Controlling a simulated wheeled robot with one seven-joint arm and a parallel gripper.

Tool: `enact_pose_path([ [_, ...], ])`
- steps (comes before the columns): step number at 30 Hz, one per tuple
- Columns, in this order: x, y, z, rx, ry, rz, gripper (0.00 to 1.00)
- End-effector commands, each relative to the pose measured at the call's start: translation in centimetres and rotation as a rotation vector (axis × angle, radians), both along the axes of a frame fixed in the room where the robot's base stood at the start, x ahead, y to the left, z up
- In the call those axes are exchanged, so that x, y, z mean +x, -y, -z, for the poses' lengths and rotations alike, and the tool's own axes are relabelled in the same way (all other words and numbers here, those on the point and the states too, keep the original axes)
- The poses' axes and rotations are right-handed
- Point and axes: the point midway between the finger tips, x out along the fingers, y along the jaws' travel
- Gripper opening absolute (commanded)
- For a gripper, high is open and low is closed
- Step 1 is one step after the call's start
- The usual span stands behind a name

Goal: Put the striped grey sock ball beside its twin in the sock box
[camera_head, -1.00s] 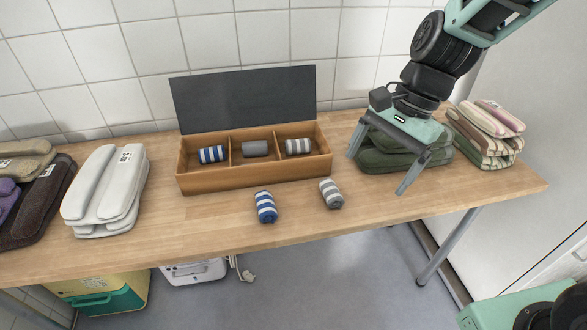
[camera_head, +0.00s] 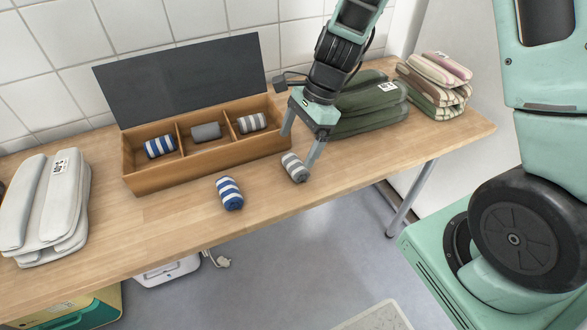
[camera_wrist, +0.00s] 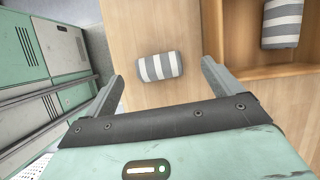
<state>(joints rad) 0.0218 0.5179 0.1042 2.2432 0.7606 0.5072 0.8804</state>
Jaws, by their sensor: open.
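The striped grey sock ball (camera_head: 295,167) lies on the wooden table in front of the box's right end. In the wrist view the same ball (camera_wrist: 160,66) lies ahead of and between the fingers. Its twin (camera_head: 251,123) sits in the right compartment of the sock box (camera_head: 215,166); it also shows in the wrist view (camera_wrist: 283,23). My gripper (camera_head: 301,146) is open and empty, above the table close to the grey striped ball. In the head view one fingertip overlaps the ball's right edge; contact cannot be told.
A blue striped ball (camera_head: 229,193) lies on the table left of the grey one. The box holds another blue striped ball (camera_head: 160,146) at left and a plain grey one (camera_head: 206,132) in the middle. Green folded cloths (camera_head: 367,105) lie right of the gripper.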

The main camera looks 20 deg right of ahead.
Motion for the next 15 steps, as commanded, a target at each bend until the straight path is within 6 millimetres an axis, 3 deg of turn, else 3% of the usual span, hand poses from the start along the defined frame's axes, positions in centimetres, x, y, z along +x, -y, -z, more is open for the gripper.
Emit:
enact_pose_path([
  [7,-0.2,-0.4,1.9,0.0,-0.001,0.001,0.91],
  [15,-0.6,-1.2,5.5,0.001,-0.002,-0.002,0.91],
])
